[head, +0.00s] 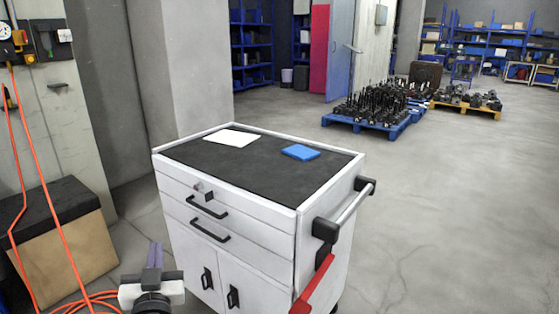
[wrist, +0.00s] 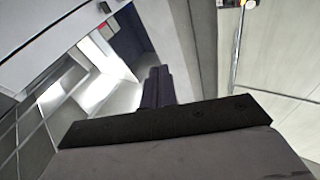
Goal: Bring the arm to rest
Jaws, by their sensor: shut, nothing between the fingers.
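My gripper (head: 155,248) shows low at the left of centre in the head view, in front of the left side of a white tool cabinet (head: 185,225). Its dark fingers point up and are closed together with nothing between them. The fingers also show in the wrist view (wrist: 158,78), side by side beyond the dark gripper body. The rest of my arm is mostly out of the head view, below its bottom edge.
The cabinet's black top (head: 255,180) holds a white sheet (head: 232,138) and a blue flat item (head: 300,152). A cardboard box (head: 65,240) and orange cables (head: 38,175) are at the left. A blue pallet (head: 372,125) of dark parts stands farther back. The floor at right is clear.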

